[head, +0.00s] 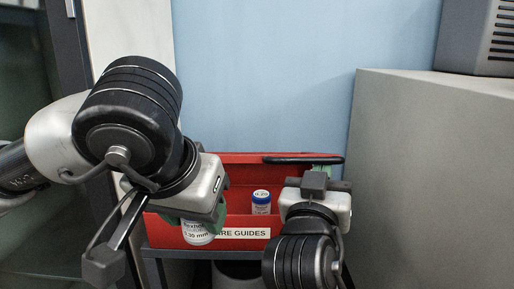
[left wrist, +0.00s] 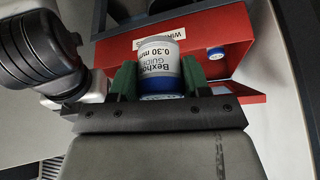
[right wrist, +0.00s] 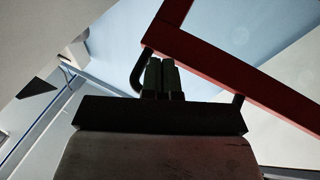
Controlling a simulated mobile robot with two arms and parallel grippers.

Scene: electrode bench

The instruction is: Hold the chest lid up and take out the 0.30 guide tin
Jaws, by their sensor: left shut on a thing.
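My left gripper (head: 205,214) is shut on the white 0.30 mm guide tin (head: 197,232), whose label and blue cap show in the left wrist view (left wrist: 160,65). The tin hangs before the red chest's front wall (head: 240,220) in the head view, covering part of its WIRE GUIDES label. The red lid (head: 235,158) stands raised at the back, with a black handle (head: 295,160) on its edge. My right gripper (head: 320,174) is at the handle's right part. In the right wrist view its fingers (right wrist: 161,76) are close together at the handle.
Another tin with a blue cap (head: 261,201) stands inside the chest; it seems to read 0.25. The chest rests on a dark surface (head: 165,253). A large grey block (head: 430,170) is at the right, with a vented device (head: 490,40) on it. A blue wall is behind.

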